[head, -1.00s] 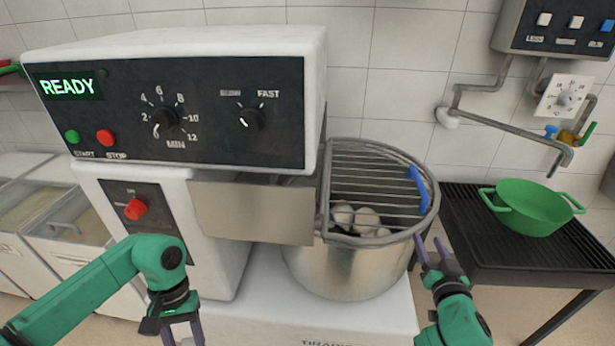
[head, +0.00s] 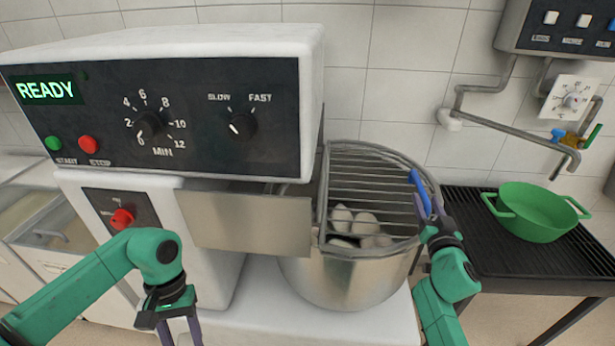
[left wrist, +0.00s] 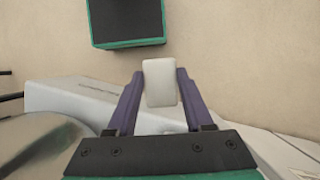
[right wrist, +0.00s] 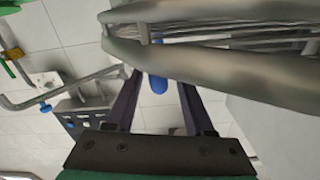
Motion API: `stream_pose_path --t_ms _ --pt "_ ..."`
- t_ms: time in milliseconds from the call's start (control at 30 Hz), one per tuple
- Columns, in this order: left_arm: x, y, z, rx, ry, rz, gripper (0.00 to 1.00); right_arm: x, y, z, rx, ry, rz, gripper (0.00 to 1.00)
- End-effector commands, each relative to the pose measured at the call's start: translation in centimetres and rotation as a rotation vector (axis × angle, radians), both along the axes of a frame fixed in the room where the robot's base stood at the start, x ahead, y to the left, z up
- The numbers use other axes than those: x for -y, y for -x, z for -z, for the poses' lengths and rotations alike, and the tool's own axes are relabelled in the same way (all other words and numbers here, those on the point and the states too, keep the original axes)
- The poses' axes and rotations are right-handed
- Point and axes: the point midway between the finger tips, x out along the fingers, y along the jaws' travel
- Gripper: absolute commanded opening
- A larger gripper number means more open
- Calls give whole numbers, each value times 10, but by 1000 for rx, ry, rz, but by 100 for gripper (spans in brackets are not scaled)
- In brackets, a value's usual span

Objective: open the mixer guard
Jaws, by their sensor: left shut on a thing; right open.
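The mixer guard (head: 372,185) is a grey wire grille lying closed over the steel mixer bowl (head: 345,280), with several pale lumps showing beneath it. A blue handle (head: 420,192) stands on the guard's right side. My right gripper (head: 432,208) is open at the handle. In the right wrist view the blue handle (right wrist: 158,84) shows between the two fingers, with the guard's rim (right wrist: 200,65) just beyond. My left gripper (left wrist: 160,88) is shut on a small whitish block (left wrist: 160,82), low and left of the bowl.
The white mixer housing (head: 180,50) with its dark control panel stands left of the bowl. A green pot (head: 540,212) sits on a black slatted stand (head: 485,258) at the right. Pipes and a control box (head: 560,25) are on the wall above.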

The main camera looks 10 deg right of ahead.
Motion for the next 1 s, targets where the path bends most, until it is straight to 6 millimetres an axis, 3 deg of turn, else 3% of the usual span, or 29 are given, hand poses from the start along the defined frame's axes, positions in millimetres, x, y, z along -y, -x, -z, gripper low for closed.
stream_pose_path --t_ms 100,200,467,533,600,633,1000 --pt "0 0 1 0 0 0 0 9 -24 0 1 3 0 53" --pt "0 0 1 0 0 0 0 12 -35 0 1 1 0 53" --pt "0 0 1 0 0 0 0 14 -38 0 -1 0 1 53" --pt "0 0 1 0 0 0 0 14 -38 0 -1 0 1 34" --pt "0 0 1 0 0 0 0 13 -38 0 -1 0 0 7" --pt "0 0 1 0 0 0 0 13 -38 0 -1 0 0 0" --pt "0 0 1 0 0 0 0 13 -38 0 -1 -1 0 0"
